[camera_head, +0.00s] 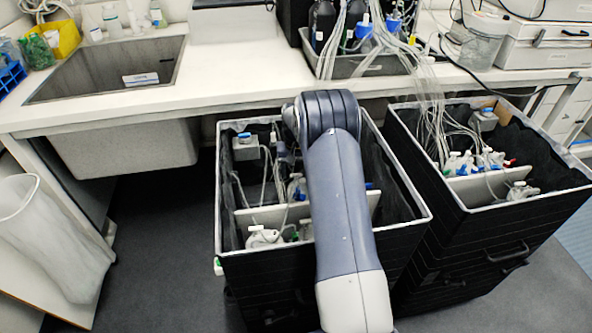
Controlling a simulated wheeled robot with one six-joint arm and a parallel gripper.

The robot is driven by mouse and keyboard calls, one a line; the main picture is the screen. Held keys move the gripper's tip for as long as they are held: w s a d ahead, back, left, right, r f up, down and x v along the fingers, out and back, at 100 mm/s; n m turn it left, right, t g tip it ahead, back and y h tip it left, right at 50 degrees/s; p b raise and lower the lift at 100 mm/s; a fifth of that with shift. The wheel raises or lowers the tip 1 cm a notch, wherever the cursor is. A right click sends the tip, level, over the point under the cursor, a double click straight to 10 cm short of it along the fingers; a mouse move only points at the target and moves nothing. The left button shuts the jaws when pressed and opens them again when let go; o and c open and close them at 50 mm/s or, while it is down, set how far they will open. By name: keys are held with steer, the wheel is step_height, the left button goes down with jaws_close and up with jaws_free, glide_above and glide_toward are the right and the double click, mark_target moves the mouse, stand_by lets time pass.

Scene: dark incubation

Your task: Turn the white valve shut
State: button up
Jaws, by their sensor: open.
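The left black bin (325,262) holds white fittings, tubing and small parts with blue and green bits. My arm reaches from the bottom edge over the front rim of this bin. Dark grey wrist parts show at its left side, pointing down into the bin. The gripper's fingers are hidden behind the arm.
A pale divider (250,216) crosses the left bin. A second black bin (480,235) with similar fittings stands close on the right. Tubes run up to a grey tray (365,66) of bottles on the white bench (245,75).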

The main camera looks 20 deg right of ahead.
step_height(320, 180, up, 11)
steer(key=shift+p, duration=0.4)
steer(key=shift+f, duration=0.2)
step_height(320, 180, down, 11)
steer(key=shift+r+b, duration=0.1)
steer(key=shift+b, duration=0.35)
steer(key=shift+r, duration=0.1)
stand_by(0.5)
